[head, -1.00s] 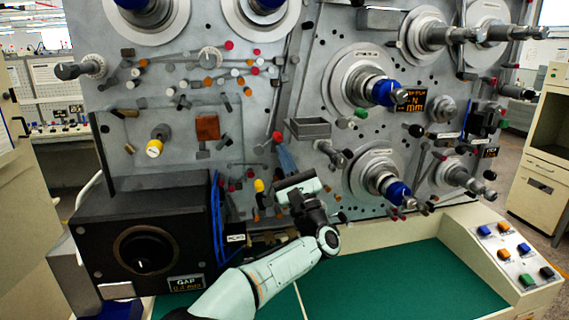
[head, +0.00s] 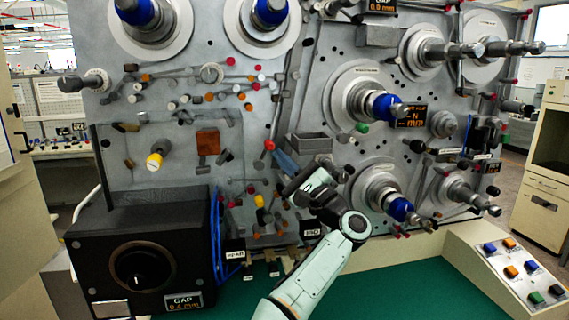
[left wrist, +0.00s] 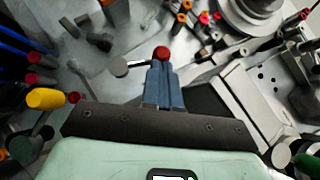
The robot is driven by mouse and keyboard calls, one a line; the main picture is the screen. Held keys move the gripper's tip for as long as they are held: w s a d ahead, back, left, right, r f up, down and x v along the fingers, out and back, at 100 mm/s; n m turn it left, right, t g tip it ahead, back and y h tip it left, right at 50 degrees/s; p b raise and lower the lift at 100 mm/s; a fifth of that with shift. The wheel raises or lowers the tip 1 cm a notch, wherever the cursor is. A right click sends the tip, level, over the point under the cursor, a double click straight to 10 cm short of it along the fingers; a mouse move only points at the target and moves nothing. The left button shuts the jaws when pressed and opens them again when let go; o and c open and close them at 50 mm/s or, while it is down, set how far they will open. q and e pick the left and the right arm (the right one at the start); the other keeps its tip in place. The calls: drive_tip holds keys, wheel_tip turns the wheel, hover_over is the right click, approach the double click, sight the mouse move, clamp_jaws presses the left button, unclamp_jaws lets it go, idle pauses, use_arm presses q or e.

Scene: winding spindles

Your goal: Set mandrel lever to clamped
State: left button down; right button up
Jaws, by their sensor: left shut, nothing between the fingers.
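A lever with a red ball knob (head: 270,145) stands on the grey machine panel, left of the grey open box. No label shows which lever is the mandrel lever. My left gripper (head: 277,153) is shut and empty. Its blue-grey fingers point up and left, with their tips right at the red knob. In the left wrist view the red knob (left wrist: 161,53) sits just beyond the shut fingertips (left wrist: 161,68). Whether they touch I cannot tell. A grey rod runs left from the knob to a round grey end (left wrist: 118,67). My right gripper is not in view.
A grey box (head: 310,143) juts out just right of the fingers. Blue-tipped spindles (head: 388,107) stand out further right. A yellow knob (head: 259,201) and several small pegs crowd the panel below. A black gap unit (head: 140,250) stands lower left. The green bench top (head: 400,285) is clear.

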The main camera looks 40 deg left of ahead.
use_arm(q)
drive_tip(key=shift+s+a+r, duration=0.25)
drive_tip(key=shift+s+r, duration=0.05)
drive_tip(key=shift+r, duration=0.3)
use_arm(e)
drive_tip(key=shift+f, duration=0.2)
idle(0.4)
